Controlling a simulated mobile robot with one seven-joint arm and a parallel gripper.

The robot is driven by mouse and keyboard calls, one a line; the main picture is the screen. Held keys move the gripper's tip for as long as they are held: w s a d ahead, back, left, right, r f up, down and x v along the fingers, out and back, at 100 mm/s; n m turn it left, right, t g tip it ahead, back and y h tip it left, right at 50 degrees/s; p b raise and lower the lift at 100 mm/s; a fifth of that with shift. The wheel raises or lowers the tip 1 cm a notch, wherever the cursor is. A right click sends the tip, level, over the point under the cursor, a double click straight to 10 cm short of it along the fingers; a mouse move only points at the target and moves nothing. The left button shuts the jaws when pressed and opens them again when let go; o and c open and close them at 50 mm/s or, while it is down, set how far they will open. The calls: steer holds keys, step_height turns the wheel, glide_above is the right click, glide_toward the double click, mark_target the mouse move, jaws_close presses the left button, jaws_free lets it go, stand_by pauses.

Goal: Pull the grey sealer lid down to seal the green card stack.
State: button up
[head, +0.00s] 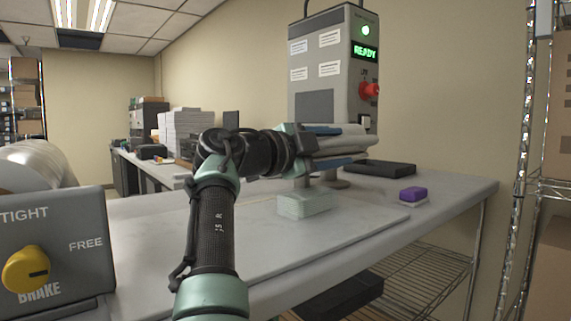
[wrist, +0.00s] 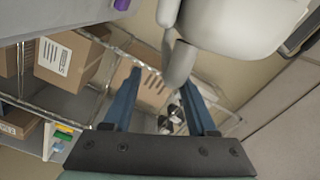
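The sealer (head: 320,80) stands on the table with a green lamp lit and a display reading READY. Its grey sealer lid (head: 350,140) is raised above the table; it also shows large at the top of the wrist view (wrist: 240,25). The pale green card stack (head: 305,204) lies on the table below the lid, clear of it. My gripper (head: 331,147) is at the lid's front, one blue finger above and one below in the head view. In the wrist view the fingers (wrist: 157,78) are apart, a grey bar near the right tip. Contact cannot be told.
A purple block (head: 413,193) on a pale base and a black flat tray (head: 381,168) lie on the table at right. A grey brake box (head: 55,250) with a yellow knob is at lower left. A wire rack (head: 545,185) stands at right. The table front is clear.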

steer(key=b+v, duration=0.5)
steer(key=v, duration=0.6)
steer(key=shift+s+a, duration=0.2)
stand_by(0.5)
steer(key=shift+r, duration=0.1)
stand_by(0.7)
